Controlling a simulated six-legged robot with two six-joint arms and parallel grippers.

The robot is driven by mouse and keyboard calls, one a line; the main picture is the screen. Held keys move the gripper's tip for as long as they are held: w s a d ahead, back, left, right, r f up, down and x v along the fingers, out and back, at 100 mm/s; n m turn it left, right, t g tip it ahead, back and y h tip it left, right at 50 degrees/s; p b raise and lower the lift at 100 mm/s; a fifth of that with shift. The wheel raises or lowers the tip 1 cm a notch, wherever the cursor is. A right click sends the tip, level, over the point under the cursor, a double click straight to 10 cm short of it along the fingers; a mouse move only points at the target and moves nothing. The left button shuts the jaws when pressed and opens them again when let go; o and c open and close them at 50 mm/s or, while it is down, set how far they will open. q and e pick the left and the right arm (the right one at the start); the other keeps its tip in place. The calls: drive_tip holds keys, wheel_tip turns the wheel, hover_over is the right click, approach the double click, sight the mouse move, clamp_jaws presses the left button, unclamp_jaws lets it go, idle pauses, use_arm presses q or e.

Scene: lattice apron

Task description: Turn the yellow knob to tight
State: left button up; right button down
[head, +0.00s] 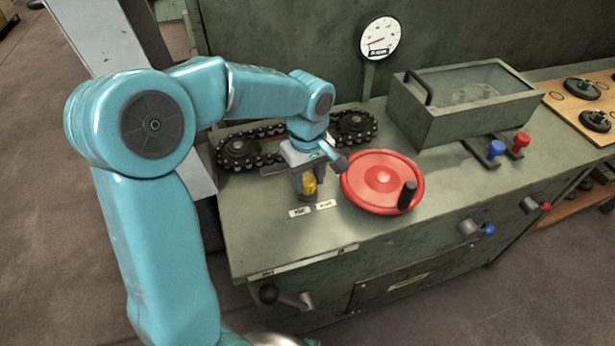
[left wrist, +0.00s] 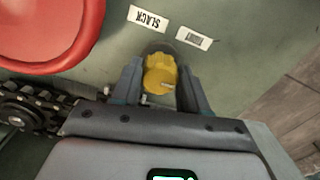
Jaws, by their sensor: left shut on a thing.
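The yellow knob (head: 308,185) stands on the green bench top, in front of the chain. In the left wrist view the yellow knob (left wrist: 160,74) sits between the two fingers of my left gripper (left wrist: 161,88), which is shut on it. In the head view my left gripper (head: 308,182) reaches down over the knob from above. Two small white labels lie on the bench beside the knob. One label (left wrist: 148,18) reads SLACK; the other label (left wrist: 193,38) is too blurred to read. My right gripper is not in view.
A red handwheel (head: 375,178) with a black handle stands close to the right of my left gripper. A black chain on sprockets (head: 238,150) runs behind it. A green lidded box (head: 465,112), a round gauge (head: 380,38) and blue and red levers (head: 497,149) are further right.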

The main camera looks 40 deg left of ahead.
sight(307, 180)
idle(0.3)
use_arm(q)
drive_tip(key=o, duration=1.1)
drive_tip(key=shift+c, duration=0.2)
wheel_tip(307, 180, up, 16)
drive_tip(key=p, duration=0.3)
drive_tip(key=shift+r, duration=0.25)
drive_tip(key=shift+s+f, duration=0.1)
